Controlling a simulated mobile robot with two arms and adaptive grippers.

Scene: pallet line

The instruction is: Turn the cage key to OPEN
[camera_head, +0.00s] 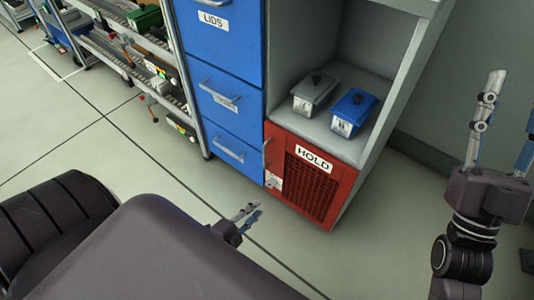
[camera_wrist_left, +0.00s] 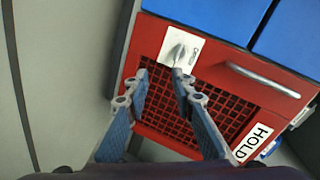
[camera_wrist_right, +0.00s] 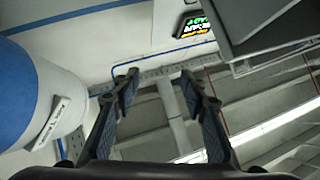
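The red cage door (camera_head: 318,180) marked HOLD is at the bottom of the cabinet in the head view. Its key is a small silver knob (camera_wrist_left: 178,53) on a white plate (camera_wrist_left: 189,45); the plate also shows at the door's lower left in the head view (camera_head: 272,181). The lettering on the plate is too small to read. My left gripper (camera_wrist_left: 159,77) is open and empty, its fingertips just short of the key in the picture, with no contact visible. In the head view it (camera_head: 250,213) is left of the door. My right gripper (camera_head: 515,88) is raised, open and empty.
A silver handle (camera_wrist_left: 262,79) stands out from the red door beside the key. Blue drawers (camera_head: 225,100) rise to its left. A grey lidded box (camera_head: 315,92) and a blue one (camera_head: 354,111) stand on the shelf above. Floor (camera_head: 160,150) left of the cabinet is clear.

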